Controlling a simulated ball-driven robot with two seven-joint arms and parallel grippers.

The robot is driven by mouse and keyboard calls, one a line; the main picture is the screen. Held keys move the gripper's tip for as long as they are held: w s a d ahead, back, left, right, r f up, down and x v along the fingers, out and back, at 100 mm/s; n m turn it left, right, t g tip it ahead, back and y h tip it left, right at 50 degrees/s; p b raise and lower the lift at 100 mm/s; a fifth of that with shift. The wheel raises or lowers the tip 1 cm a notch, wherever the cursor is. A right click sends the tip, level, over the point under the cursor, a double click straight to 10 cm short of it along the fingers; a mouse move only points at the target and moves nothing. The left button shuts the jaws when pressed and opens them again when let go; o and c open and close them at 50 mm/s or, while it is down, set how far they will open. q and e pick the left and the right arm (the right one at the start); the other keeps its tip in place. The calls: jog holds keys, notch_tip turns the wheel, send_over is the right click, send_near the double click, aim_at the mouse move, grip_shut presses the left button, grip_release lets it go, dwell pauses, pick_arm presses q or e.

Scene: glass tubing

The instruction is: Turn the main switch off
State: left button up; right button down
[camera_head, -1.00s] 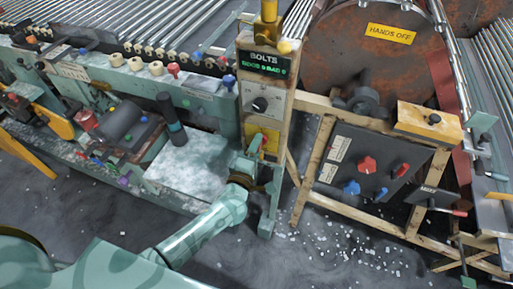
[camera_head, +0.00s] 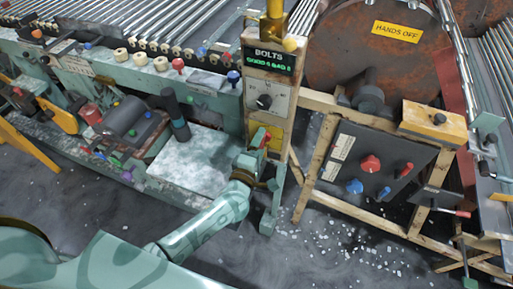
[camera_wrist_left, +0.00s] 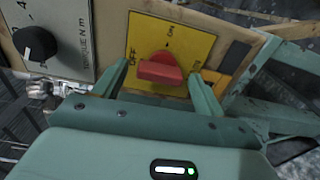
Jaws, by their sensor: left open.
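The main switch is a red knob (camera_wrist_left: 160,70) on a yellow plate (camera_wrist_left: 203,42) marked OFF at left and ON at the top; a third label at right is too small to read. The knob's grip lies roughly level across the wrist view. My left gripper (camera_wrist_left: 162,84) is open, with one finger on each side of the knob; I cannot tell whether either touches it. In the head view my left gripper (camera_head: 259,148) is at the yellow plate (camera_head: 274,137) low on the wooden post and hides part of it. My right gripper is not in view.
A grey torque dial (camera_head: 264,101) sits just above the yellow plate, under a lit BOLTS display (camera_head: 270,62). A dark panel (camera_head: 377,150) with red and blue knobs stands to the right. A green machine (camera_head: 215,105) with a pale flat plate (camera_head: 190,160) is left.

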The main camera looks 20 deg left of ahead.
pick_arm(q)
jog(key=s+p, duration=0.2)
jog(key=s, duration=1.4)
jog(key=shift+s+a, duration=0.15)
jog(key=shift+a, duration=0.1)
jog(key=s+f+m+g+h, duration=0.2)
jog(key=s+f+m+g, duration=0.25)
jog(key=f+m, duration=0.4)
jog(key=s+f+m+g+h, duration=0.1)
jog(key=s+f+m+g, duration=0.35)
jog(key=f, duration=0.65)
jog(key=s+a+f+m+g+y, duration=0.1)
jog(key=s+a+f+m+g, duration=0.2)
jog(key=s, duration=0.5)
jog(key=s+a+f+m+g+y, duration=0.1)
jog(key=s+a+f+m+g, duration=0.1)
jog(key=s+f, duration=0.4)
jog(key=s+a+f+m+g+y, duration=0.1)
jog(key=s+a+f+m+g, duration=0.2)
jog(key=s, duration=0.9)
notch_tip(320, 180, down, 2)
jog(key=shift+s+a+m+g+y, duration=0.25)
jog(key=shift+a+m+g+y, duration=0.05)
jog(key=shift+a, duration=0.3)
